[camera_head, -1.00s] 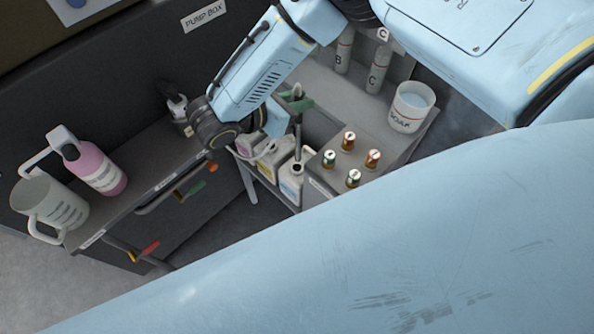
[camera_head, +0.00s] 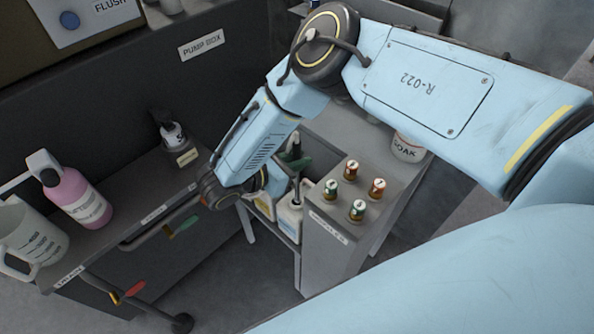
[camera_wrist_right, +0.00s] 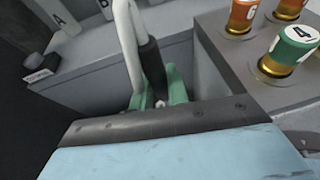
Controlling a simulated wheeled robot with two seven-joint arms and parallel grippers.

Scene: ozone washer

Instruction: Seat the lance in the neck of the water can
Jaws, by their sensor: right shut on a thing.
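My right gripper (camera_head: 296,164) is partly hidden by my forearm in the head view. Its green fingers (camera_wrist_right: 158,88) are shut on the lance's dark sleeve (camera_wrist_right: 152,66). The lance (camera_head: 297,185) stands near upright, and a pale curved tube (camera_wrist_right: 128,40) rises from it. Its lower end is at the neck of a white can with a blue label (camera_head: 290,220). I cannot read the label or tell whether the tip is inside the neck. The can does not show in the wrist view. My left gripper is not in view.
A grey box with several numbered vials (camera_head: 353,170) stands close right of the can. A can with a yellow label (camera_head: 264,206) is beside it on the left. A SOAK tub (camera_head: 407,148) stands behind.

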